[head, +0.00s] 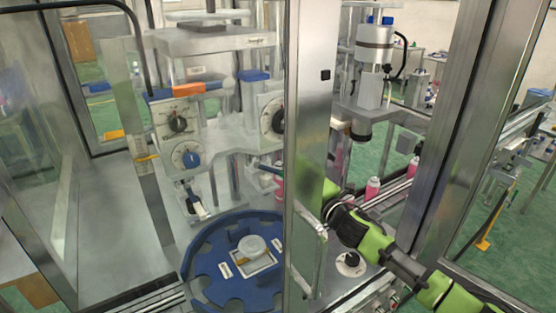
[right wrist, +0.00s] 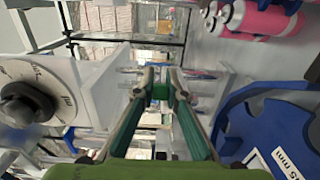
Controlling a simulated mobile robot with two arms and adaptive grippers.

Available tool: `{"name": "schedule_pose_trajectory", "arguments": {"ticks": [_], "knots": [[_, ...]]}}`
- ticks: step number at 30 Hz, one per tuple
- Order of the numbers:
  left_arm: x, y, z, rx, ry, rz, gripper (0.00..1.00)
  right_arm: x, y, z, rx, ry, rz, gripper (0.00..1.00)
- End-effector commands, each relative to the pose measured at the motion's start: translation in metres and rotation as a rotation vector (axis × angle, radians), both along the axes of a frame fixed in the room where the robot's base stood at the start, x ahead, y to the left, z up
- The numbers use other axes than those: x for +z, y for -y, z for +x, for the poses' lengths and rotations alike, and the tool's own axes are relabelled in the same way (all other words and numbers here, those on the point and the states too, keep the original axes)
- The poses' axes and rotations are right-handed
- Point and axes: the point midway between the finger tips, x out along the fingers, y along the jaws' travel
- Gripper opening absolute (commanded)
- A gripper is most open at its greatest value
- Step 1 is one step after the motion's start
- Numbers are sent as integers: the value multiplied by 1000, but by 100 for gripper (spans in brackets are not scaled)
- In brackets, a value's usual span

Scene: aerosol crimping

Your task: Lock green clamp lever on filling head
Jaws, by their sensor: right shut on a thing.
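In the right wrist view, my right gripper (right wrist: 160,84) has its two fingers drawn together at the tips, shut on a small green piece (right wrist: 160,93) that looks like the clamp lever. The fingers cover most of it, so I cannot tell its angle or whether it is locked. A white head unit with a black dial (right wrist: 28,104) is close on the left. In the head view this dial unit (head: 272,115) is partly hidden by a metal post. My right arm reaches in from the right, and the post hides most of the gripper. My left gripper is in neither view.
The metal post (head: 305,80) stands in front of the right gripper. A blue rotary plate (head: 205,262) lies below left and also shows in the right wrist view (right wrist: 255,100). Pink cans (head: 372,188) stand on a conveyor behind. The grey deck (head: 115,215) at left is clear.

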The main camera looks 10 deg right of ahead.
Motion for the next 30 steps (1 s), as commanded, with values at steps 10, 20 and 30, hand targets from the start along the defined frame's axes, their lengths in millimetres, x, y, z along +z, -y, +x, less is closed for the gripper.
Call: {"name": "schedule_pose_trajectory", "arguments": {"ticks": [10, 20, 30], "knots": [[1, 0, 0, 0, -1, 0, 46, -3, -7, -4, 8, -3, 1, 0], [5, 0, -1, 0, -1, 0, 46, -3, -22, -18, 8, -3, 1, 0], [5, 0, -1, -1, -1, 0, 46, -2, -23, -19, 6, -2, 0, 0]]}}
